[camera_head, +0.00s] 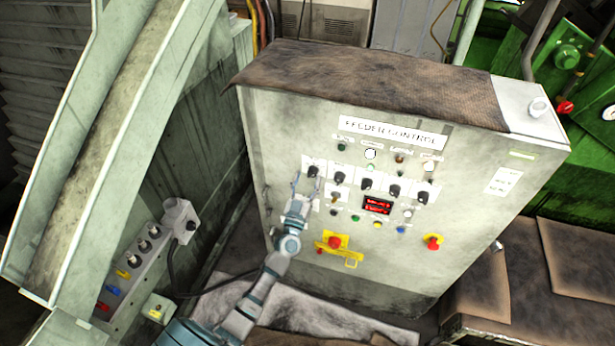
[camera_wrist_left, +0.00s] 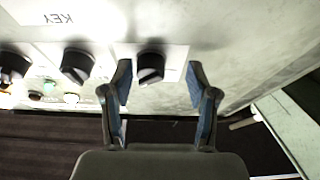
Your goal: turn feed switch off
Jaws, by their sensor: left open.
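The grey-green control cabinet labelled FEEDER CONTROL (camera_head: 470,165) carries a row of black rotary knobs. The small labels are too blurred to tell which is the feed switch. My left gripper (camera_head: 306,182) is in front of the leftmost black knob (camera_head: 313,171). In the left wrist view my left gripper (camera_wrist_left: 158,72) is open, its two blue-padded fingers on either side of a black knob (camera_wrist_left: 150,68). No contact with the knob is visible. Another black knob (camera_wrist_left: 77,65) is beside it to the left. My right gripper is not in view.
A smaller box with a row of switches (camera_head: 140,258) stands left. A brown cloth (camera_head: 370,80) covers the cabinet top.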

